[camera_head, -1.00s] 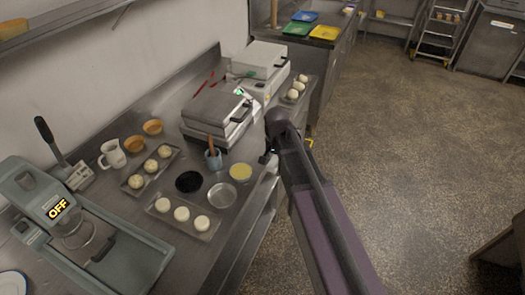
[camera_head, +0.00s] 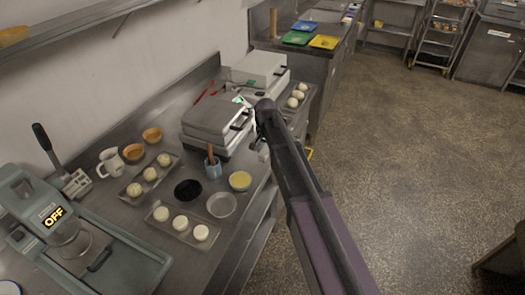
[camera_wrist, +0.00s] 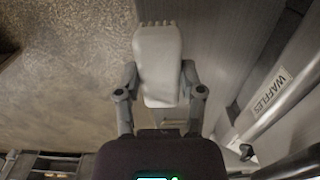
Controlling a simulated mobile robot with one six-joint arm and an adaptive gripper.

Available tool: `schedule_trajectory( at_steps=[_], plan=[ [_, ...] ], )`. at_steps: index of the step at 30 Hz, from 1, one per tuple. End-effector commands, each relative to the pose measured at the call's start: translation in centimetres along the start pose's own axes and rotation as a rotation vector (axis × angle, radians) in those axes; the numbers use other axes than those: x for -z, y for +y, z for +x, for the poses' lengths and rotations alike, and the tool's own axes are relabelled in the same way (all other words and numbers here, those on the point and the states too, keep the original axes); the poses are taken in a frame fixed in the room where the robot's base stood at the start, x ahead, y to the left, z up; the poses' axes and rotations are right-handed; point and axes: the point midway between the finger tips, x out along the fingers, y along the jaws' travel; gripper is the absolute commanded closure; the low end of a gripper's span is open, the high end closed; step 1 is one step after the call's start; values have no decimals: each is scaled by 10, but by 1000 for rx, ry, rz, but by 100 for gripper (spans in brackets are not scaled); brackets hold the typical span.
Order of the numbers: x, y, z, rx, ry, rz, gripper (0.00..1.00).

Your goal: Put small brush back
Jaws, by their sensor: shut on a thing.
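My gripper (camera_wrist: 160,95) is shut on a pale, flat object with a row of short tufts at its far end, which looks like the small brush (camera_wrist: 157,55). In the wrist view it lies between both fingers, with the floor behind it on the left. In the head view my arm reaches to the front edge of the counter beside the waffle irons, and its end largely hides the gripper. A blue cup (camera_head: 213,170) with a wooden-handled tool (camera_head: 210,152) upright in it stands on the counter, in front of the nearer waffle iron (camera_head: 212,116).
A second waffle iron (camera_head: 258,69) stands behind. Trays of dough balls (camera_head: 132,196), a bowl of yellow liquid (camera_head: 240,180), an empty bowl (camera_head: 222,204) and a mug (camera_head: 110,161) crowd the counter. A "WAFFLES" label (camera_wrist: 272,90) shows at right in the wrist view. Open floor lies right.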

Motion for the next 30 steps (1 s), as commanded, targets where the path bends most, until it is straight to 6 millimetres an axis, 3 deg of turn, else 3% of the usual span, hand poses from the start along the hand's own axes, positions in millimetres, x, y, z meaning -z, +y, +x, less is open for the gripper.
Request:
schedule_trajectory(
  at_steps=[1,6,20,26,30],
  plan=[
    [11,-9,2,0,0,0,88],
    [25,-21,3,0,0,0,88],
    [28,-24,4,0,0,-1,88],
    [39,-34,5,0,0,-1,88],
    [37,-33,19,0,0,-1,88]
  ],
)
